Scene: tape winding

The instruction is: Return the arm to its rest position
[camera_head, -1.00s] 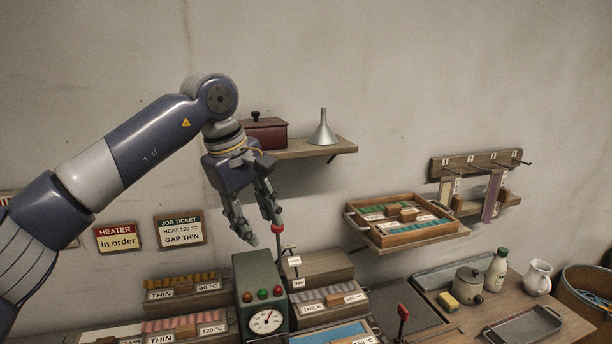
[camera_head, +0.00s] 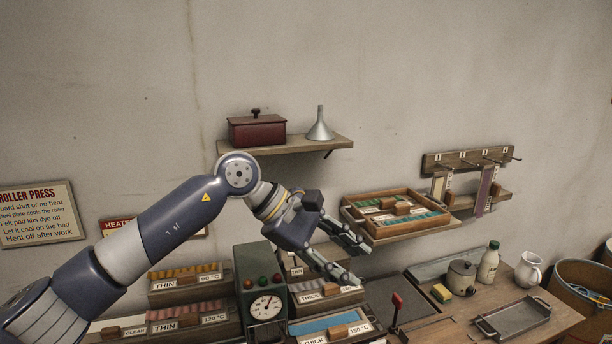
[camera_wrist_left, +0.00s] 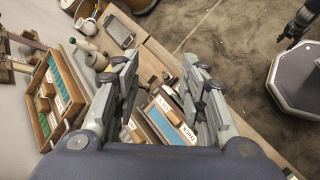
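My left arm comes in from the left in the head view. Its gripper (camera_head: 362,264) is above the bench, to the right of the green gauge box, with its fingers pointing right and down. The fingers are apart and nothing is between them. In the left wrist view the two fingers of the left gripper (camera_wrist_left: 160,85) are also spread and empty, with the bench behind them.
The green box with a dial (camera_head: 262,310) stands below the arm, among labelled bins. A red-knobbed lever (camera_head: 396,302) rises to its right. A shelf (camera_head: 330,146) with a red box and funnel is above. A wooden tray (camera_head: 425,231) sits right of the gripper.

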